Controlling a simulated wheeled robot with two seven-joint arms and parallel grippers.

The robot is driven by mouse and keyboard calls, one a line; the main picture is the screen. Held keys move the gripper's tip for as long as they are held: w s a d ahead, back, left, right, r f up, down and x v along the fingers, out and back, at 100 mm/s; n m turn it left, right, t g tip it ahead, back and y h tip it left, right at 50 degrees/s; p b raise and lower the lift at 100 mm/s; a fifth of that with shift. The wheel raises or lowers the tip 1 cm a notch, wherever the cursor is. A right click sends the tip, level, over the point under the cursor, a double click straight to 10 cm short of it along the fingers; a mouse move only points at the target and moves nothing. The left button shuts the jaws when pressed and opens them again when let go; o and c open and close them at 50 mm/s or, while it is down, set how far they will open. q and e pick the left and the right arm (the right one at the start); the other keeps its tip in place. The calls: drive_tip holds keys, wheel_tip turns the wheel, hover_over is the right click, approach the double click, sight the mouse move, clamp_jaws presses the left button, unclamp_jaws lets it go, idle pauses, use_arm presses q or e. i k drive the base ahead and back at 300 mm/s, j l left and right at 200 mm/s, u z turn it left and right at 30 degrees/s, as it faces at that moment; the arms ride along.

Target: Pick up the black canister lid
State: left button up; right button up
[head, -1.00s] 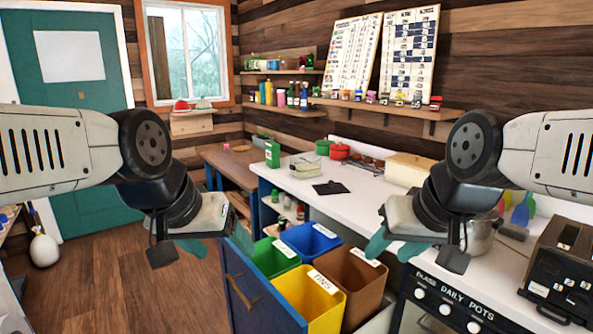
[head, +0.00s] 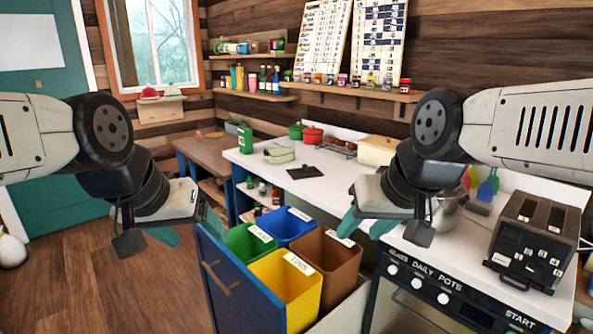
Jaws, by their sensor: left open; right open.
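A flat black piece (head: 304,172), which looks like the black canister lid, lies on the white counter behind the bins. It is small in this view, so its details are hard to tell. My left gripper (head: 187,229) is open and empty, left of the bins and well in front of the black piece. My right gripper (head: 366,226) is open and empty, in front of the counter, lower and to the right of the black piece. Neither gripper touches it.
An open drawer holds green, blue, yellow (head: 287,285) and brown bins in front of the counter (head: 320,187). A stove (head: 440,300) with a toaster (head: 532,240) above stands right.

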sight(305, 172)
drive_tip(key=i+j+u, duration=0.6)
drive_tip(key=i+j, duration=0.3)
drive_tip(key=i+j+u, duration=0.3)
drive_tip(key=i, duration=0.2)
drive_tip(key=i+j+u, duration=0.3)
drive_tip(key=i, duration=0.25)
drive_tip(key=i+z, duration=0.35)
drive_tip(key=i, duration=0.25)
drive_tip(key=i+j+z, duration=0.15)
drive_tip(key=i+z, duration=0.15)
drive_tip(key=i, duration=0.3)
drive_tip(key=i+l+z, duration=0.1)
drive_tip(key=z, duration=0.4)
drive_tip(key=i+z, duration=0.3)
drive_tip(key=z, duration=0.15)
drive_tip(key=i+z, duration=0.25)
drive_tip(key=z, duration=0.25)
drive_tip(key=i+j+z, duration=0.15)
drive_tip(key=z, duration=0.35)
drive_tip(key=i+j+z, duration=0.2)
drive_tip(key=i+z, duration=0.3)
drive_tip(key=k, duration=0.1)
